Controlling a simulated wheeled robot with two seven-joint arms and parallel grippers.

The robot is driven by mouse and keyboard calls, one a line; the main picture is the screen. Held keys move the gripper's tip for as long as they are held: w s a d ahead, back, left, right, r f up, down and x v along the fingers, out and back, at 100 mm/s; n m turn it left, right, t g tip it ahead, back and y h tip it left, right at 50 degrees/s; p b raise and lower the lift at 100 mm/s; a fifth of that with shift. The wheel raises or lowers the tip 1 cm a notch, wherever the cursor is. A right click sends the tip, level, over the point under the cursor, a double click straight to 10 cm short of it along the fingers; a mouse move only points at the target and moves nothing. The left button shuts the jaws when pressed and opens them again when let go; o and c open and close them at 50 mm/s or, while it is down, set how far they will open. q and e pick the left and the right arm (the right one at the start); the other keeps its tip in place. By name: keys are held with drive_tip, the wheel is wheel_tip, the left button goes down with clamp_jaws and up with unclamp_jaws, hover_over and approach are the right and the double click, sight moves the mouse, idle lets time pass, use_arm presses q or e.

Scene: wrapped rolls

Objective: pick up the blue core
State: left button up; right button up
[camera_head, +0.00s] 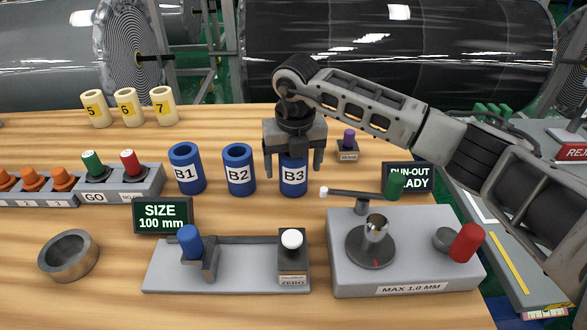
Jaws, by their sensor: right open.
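Three blue cores stand upright in a row on the wooden table: B1 (187,168), B2 (239,169) and B3 (293,187). My right gripper (293,172) points down over B3, with one finger on its left side and one on its right. The jaws are open, and I cannot tell whether the fingers touch the core. The gripper body hides the top of B3. My left gripper is not in view.
A gauge with a blue knob (191,242) and a grey run-out fixture (404,270) stand in front of the cores. A metal ring (69,255) lies at front left. Cream cores (129,106) stand behind. A purple-topped block (348,146) is right of B3.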

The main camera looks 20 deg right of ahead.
drive_tip(key=shift+c, duration=0.3)
drive_tip(key=c, duration=1)
drive_tip(key=shift+c, duration=0.4)
drive_tip(key=shift+r, duration=0.1)
